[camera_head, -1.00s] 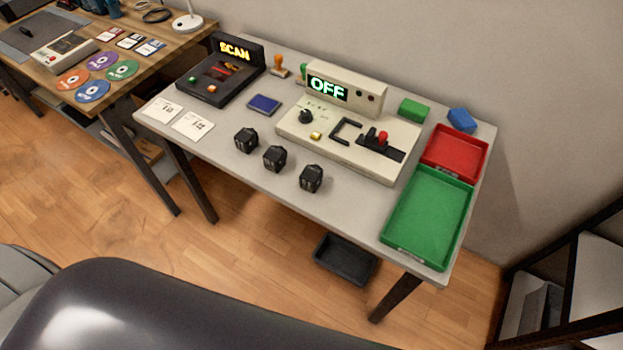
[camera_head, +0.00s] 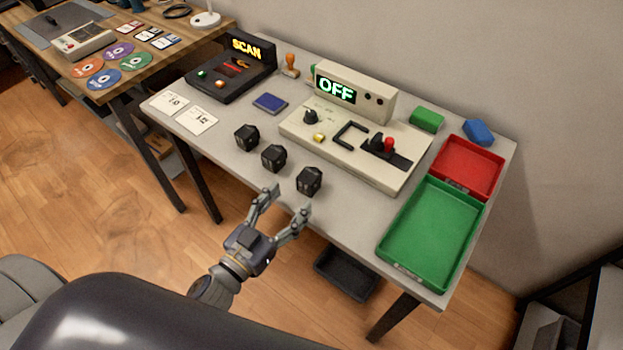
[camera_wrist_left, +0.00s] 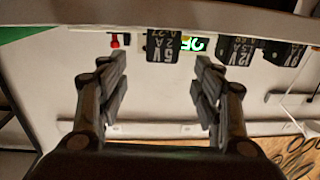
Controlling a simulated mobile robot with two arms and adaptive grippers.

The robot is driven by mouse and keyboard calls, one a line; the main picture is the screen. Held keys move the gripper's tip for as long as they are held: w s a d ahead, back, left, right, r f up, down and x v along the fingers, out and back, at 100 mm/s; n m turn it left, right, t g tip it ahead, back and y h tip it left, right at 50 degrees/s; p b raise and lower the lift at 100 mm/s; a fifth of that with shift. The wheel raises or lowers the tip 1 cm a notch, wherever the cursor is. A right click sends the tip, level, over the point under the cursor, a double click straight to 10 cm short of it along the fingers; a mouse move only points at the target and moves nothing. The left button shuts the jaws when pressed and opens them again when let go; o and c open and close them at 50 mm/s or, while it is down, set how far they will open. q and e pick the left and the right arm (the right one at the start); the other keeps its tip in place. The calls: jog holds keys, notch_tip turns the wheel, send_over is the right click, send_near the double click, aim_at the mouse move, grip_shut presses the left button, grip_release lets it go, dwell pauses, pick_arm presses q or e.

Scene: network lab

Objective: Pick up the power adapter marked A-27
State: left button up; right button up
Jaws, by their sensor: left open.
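Three black power adapters stand in a row near the front edge of the grey table. The rightmost adapter (camera_head: 309,180) appears upside down in the left wrist view (camera_wrist_left: 162,46), where its label reads 5V, 2A and what looks like A-27. The middle adapter (camera_head: 273,158) shows a 12V label in the wrist view (camera_wrist_left: 235,50). The left adapter (camera_head: 246,137) has a label too small to read surely. My left gripper (camera_head: 288,201) is open and empty, in front of the table edge, its fingers pointing towards the rightmost adapter without touching it. My right gripper is out of view.
Behind the adapters is a beige console (camera_head: 335,138) with an OFF display and red lever. A green tray (camera_head: 385,252) and a red tray (camera_head: 499,175) lie to the right. White cards (camera_head: 197,120) lie left. A black bin (camera_head: 346,285) is below the table.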

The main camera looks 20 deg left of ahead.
aim_at(303, 184)
pick_arm(q)
jog(key=x, duration=0.4)
jog(key=p+x, duration=0.1)
jog(key=x, duration=0.4)
jog(key=shift+w+f, duration=0.25)
jog(key=shift+c, duration=0.2)
jog(key=c, duration=1.2)
